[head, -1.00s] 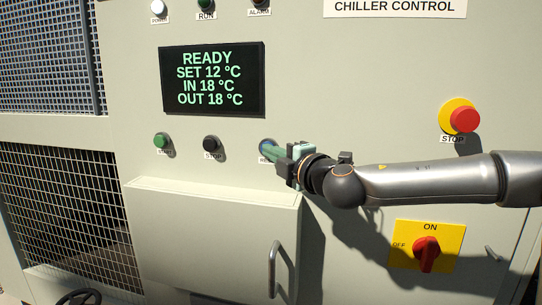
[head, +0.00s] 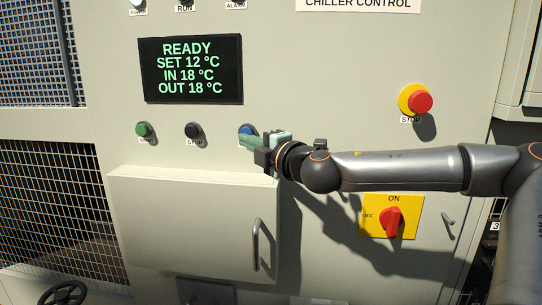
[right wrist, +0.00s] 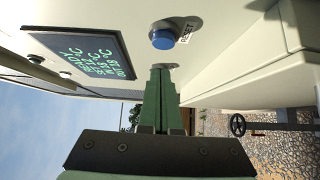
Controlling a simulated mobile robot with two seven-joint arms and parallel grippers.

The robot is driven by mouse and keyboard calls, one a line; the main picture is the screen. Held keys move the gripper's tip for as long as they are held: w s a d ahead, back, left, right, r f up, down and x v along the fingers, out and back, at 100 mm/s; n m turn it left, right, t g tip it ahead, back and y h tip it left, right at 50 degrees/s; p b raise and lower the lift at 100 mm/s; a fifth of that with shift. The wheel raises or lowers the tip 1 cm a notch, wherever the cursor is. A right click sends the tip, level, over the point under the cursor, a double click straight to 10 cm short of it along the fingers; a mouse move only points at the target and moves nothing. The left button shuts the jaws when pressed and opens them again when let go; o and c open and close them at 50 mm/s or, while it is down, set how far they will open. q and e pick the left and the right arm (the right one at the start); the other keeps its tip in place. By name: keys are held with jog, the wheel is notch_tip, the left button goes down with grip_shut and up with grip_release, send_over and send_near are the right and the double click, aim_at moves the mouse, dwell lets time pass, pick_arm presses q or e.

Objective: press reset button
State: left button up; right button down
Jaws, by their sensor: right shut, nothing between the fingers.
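The blue reset button (head: 247,129) is on the chiller panel, right of the black stop button, partly hidden by my right gripper in the head view. It shows clearly in the right wrist view (right wrist: 163,38), with a RESET label beside it. My right gripper (head: 246,142) is shut and empty, its green fingers pointing at the panel just below the button. In the right wrist view the fingertips (right wrist: 162,70) look close to the button, with a small gap between. The display (head: 191,69) reads READY, SET 12 °C, IN 18 °C, OUT 18 °C. My left gripper is not in view.
A green start button (head: 144,129) and black stop button (head: 192,130) sit to the left. A red emergency stop (head: 420,102) and a red rotary switch (head: 391,221) set to ON are at right. A box with a handle (head: 180,225) juts out below the buttons.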

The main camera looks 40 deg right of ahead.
jog(key=s+b, duration=0.2)
jog(key=s, duration=0.7)
jog(key=shift+s+a, duration=0.2)
jog(key=shift+a, duration=0.1)
dwell(0.3)
dwell(0.8)
jog(key=w+a+f+m+g+y+p, duration=0.1)
jog(key=a+f+m+y, duration=0.15)
jog(key=f, duration=0.75)
jog(key=w+a+f+m+g+y+p, duration=0.15)
jog(key=a+f, duration=0.25)
jog(key=f, duration=0.5)
jog(key=w+a+f+m+g+y, duration=0.15)
jog(key=a+f, duration=0.25)
jog(key=f, duration=0.6)
jog(key=s+a+f+m+g+h+p, duration=0.1)
jog(key=s+a+f+m, duration=0.4)
jog(key=s+f, duration=0.5)
jog(key=s+a+f+m+g+h+p, duration=0.1)
jog(key=s+a+f+m+g, duration=0.2)
jog(key=s+f, duration=0.8)
notch_tip(320, 180, down, 4)
jog(key=shift+a+m+g, duration=0.3)
jog(key=shift+a+m, duration=0.55)
jog(key=shift+a, duration=0.35)
